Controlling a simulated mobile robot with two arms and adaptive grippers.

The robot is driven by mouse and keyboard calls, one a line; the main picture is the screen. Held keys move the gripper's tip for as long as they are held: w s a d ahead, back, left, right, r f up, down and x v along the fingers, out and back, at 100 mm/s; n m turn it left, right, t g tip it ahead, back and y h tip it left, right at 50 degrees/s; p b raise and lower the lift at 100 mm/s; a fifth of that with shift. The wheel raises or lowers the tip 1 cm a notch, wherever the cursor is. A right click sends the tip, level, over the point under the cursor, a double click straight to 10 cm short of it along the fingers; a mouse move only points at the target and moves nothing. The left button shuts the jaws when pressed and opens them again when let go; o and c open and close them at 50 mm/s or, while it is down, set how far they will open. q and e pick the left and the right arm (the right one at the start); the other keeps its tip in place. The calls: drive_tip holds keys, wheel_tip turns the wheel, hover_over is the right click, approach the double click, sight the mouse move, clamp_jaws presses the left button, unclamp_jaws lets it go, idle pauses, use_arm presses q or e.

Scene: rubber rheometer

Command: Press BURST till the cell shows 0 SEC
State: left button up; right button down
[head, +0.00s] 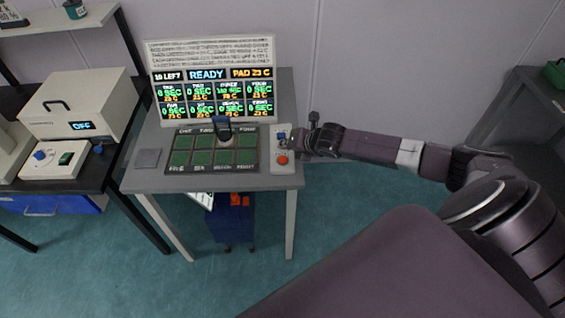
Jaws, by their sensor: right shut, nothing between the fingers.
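The display board (210,80) stands at the back of the grey table. Its top row reads about "10 LEFT", "READY" and "PAD 23 C". Below are two rows of cells; most seem to read 0 SEC, while the third upper cell (229,90) looks like a larger number, too small to read surely. A light control box (283,165) at the table's right carries a round orange-red button (282,159) and a small blue control behind it. No BURST label is legible. My right gripper (294,143) is shut and empty, beside the box's upper right; contact is unclear. My left gripper is out of view.
A dark pad with green squares (201,157) lies left of the box, with a dark, blue-topped object (224,131) at its back. A small grey square (147,158) lies further left. A cream machine reading OFF (82,108) stands on the left bench.

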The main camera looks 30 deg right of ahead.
sight(281, 157)
wheel_tip(281, 157, down, 4)
drive_tip(key=shift+r+b, duration=0.2)
drive_tip(key=shift+b, duration=0.7)
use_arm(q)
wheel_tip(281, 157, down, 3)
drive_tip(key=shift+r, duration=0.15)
use_arm(e)
drive_tip(key=shift+f, duration=0.2)
drive_tip(key=shift+f, duration=0.2)
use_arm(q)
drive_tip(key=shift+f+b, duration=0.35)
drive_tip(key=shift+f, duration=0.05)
use_arm(e)
drive_tip(key=shift+f, duration=0.5)
idle(0.4)
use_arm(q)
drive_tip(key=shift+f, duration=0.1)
use_arm(e)
drive_tip(key=shift+s+f, duration=0.15)
drive_tip(key=shift+f, duration=0.1)
idle(0.4)
